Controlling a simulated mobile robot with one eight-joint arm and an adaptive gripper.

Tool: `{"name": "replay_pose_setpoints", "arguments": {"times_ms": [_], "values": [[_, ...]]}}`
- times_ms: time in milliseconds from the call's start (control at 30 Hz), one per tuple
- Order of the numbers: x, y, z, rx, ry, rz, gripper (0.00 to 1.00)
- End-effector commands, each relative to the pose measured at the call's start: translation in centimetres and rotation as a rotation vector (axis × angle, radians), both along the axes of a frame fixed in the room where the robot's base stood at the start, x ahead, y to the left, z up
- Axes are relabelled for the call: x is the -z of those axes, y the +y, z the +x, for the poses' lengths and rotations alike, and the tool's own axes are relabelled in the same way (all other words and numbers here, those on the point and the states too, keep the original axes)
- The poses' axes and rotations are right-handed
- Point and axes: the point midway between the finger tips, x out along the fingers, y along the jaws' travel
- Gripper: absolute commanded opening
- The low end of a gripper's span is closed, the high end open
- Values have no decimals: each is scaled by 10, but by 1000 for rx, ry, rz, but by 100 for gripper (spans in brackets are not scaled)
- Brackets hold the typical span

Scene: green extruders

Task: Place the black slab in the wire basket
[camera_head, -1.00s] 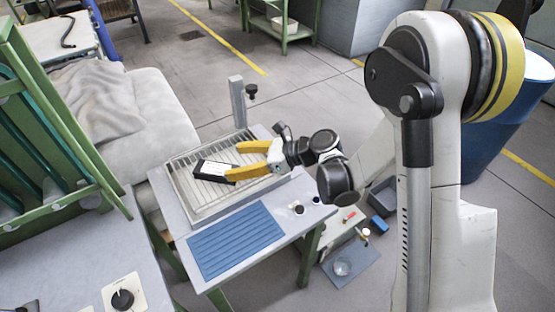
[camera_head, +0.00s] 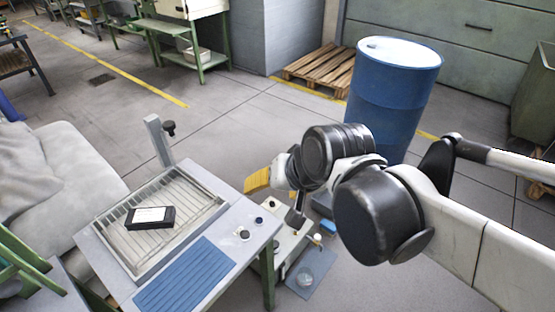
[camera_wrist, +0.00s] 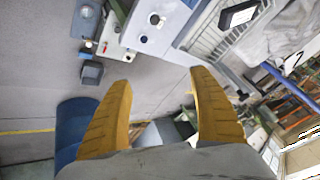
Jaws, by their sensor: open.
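The black slab (camera_head: 150,217), with a white label on top, lies on the wires of the shallow wire basket (camera_head: 213,206) on the small table. It also shows in the wrist view (camera_wrist: 238,15), near the top, on the wire basket (camera_wrist: 203,36). My gripper (camera_head: 258,181) is to the right of the basket, apart from the slab, and is partly hidden by my arm in the head view. In the wrist view its two yellow fingers (camera_wrist: 160,78) are spread wide with nothing between them.
A blue ribbed mat (camera_head: 188,276) lies at the table's front. A post with a black knob (camera_head: 168,128) stands behind the basket. Small round items (camera_head: 243,235) sit on the table's right. A blue barrel (camera_head: 393,95) stands on the floor behind my arm.

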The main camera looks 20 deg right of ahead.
Motion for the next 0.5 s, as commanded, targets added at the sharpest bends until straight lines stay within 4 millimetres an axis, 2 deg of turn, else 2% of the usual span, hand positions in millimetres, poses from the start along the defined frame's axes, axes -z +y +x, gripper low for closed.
{"name": "replay_pose_setpoints", "arguments": {"times_ms": [33,200,500], "values": [[0,-12,-13,-45,-20,-79,71],[-2,-39,-36,-169,-61,-283,71],[-3,-45,-41,-202,-68,-336,71]]}}
